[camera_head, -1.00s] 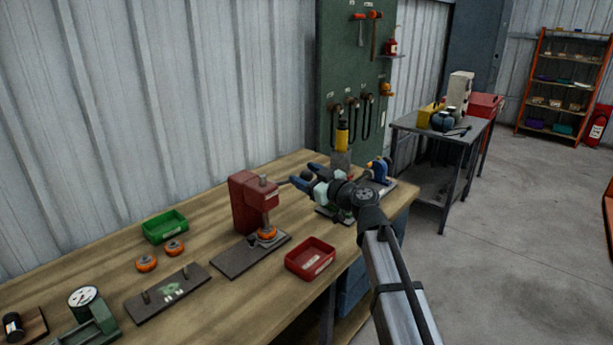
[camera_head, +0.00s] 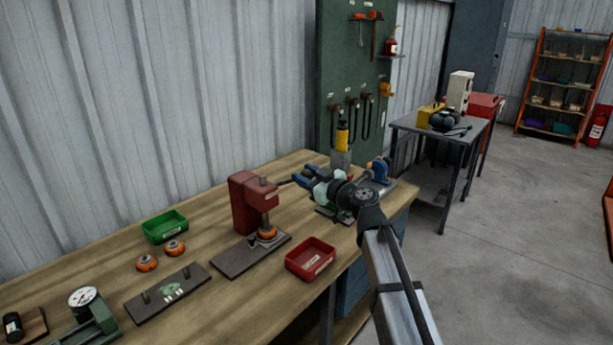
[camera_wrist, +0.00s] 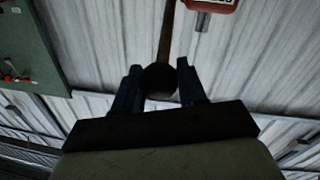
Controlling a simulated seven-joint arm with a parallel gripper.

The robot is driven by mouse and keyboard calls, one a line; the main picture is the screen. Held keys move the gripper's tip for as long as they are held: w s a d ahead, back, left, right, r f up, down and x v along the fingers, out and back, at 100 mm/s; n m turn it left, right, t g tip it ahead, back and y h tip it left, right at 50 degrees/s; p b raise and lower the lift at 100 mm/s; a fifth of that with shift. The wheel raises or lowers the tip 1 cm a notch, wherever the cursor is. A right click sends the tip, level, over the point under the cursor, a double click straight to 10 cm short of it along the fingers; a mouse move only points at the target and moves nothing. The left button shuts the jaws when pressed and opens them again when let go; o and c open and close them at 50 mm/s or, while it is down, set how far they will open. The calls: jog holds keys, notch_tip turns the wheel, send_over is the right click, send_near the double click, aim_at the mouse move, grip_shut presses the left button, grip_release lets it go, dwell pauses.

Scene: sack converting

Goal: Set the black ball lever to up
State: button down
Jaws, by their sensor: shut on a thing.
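The red press (camera_head: 248,205) stands on a dark base plate on the bench. Its thin dark lever (camera_head: 285,182) reaches out to the right, roughly level in the head view, toward my gripper (camera_head: 304,178). In the wrist view the lever rod (camera_wrist: 167,35) runs down from the top to the black ball (camera_wrist: 160,80). The ball sits between the two blue fingers of my gripper, which also show in the wrist view (camera_wrist: 158,88), and they are shut on it. In the head view the ball is hidden by the fingers.
A red tray (camera_head: 311,258) lies in front of the press, near the bench edge. A green tray (camera_head: 165,226) and two orange round parts (camera_head: 147,263) lie to the left. A yellow-topped item (camera_head: 342,136) and a blue item (camera_head: 380,169) stand close behind my gripper.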

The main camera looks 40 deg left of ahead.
jog(key=shift+r, duration=0.1)
jog(key=shift+a+r+h, duration=0.8)
jog(key=shift+a+r, duration=0.05)
jog(key=shift+r, duration=0.3)
jog(key=a+r+h, duration=0.2)
jog(key=a+h, duration=0.3)
jog(key=a, duration=0.3)
jog(key=a+r+n+h, duration=0.1)
jog(key=a+r+h, duration=0.2)
jog(key=a+h, duration=0.2)
jog(key=shift+a+r+g+h, duration=0.3)
jog(key=shift+a+r+g, duration=0.1)
jog(key=shift+a, duration=1.4)
jog(key=c, duration=1.1)
grip_release()
jog(key=shift+f, duration=0.1)
jog(key=shift+o, duration=0.8)
jog(key=shift+a, duration=0.15)
jog(key=shift+o, duration=1.2)
jog(key=shift+d, duration=0.25)
